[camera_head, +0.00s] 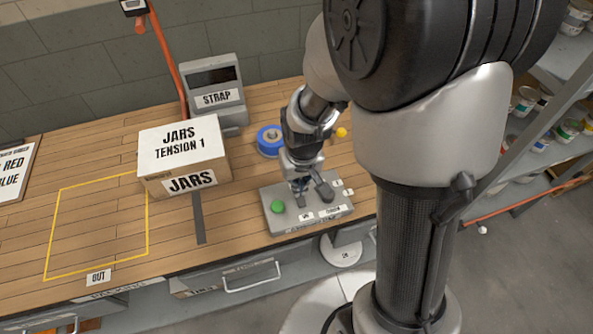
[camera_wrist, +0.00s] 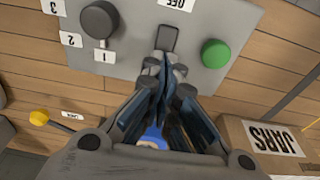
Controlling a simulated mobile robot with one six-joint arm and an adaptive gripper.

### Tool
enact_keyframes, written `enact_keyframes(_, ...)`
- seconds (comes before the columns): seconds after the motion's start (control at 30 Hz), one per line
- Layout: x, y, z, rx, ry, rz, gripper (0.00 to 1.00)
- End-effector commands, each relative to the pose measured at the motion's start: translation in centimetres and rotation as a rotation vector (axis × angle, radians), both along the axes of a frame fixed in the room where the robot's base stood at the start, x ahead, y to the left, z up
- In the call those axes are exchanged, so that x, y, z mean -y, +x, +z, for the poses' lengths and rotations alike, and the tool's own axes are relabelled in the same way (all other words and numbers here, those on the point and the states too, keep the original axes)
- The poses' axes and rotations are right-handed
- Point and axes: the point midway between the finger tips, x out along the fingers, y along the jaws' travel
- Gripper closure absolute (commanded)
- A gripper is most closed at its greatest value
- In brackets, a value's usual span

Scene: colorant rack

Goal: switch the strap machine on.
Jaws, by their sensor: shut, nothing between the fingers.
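The strap machine (camera_head: 226,110), a grey box with a dark screen and a STRAP label, stands at the back of the bench. A grey control panel (camera_head: 290,219) lies near the bench's front edge and also shows in the wrist view (camera_wrist: 130,60). It bears a green button (camera_wrist: 215,53), a dark switch (camera_wrist: 168,38) beside a label reading OFF, and a dark knob (camera_wrist: 98,20) with marks 1, 2, 3. My gripper (camera_head: 299,196) is shut and empty, pointing down over the panel. In the wrist view its fingertips (camera_wrist: 163,68) are right by the switch; I cannot tell whether they touch.
A JARS carton (camera_head: 183,150) stands left of the panel, by a dark strip on the bench. A blue tape roll (camera_head: 269,140) and a yellow knob (camera_head: 341,132) are behind the panel. A yellow-outlined area (camera_head: 95,225) at the left is clear. Shelves with jars stand at the right.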

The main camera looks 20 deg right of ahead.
Motion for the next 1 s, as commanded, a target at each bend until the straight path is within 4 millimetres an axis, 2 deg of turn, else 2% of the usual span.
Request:
enact_keyframes(0.13, 0.0, 0.1, -0.8, 0.0, 0.0, 0.0, 1.0)
enact_keyframes(0.53, 0.0, 0.2, -0.8, -0.008, 0.0, 0.0, 1.0)
enact_keyframes(0.73, 0.0, 0.7, -1.4, -0.107, 0.0, 0.0, 1.0)
enact_keyframes(1.0, 0.0, 0.5, -1.6, -0.098, 0.0, 0.0, 1.0)
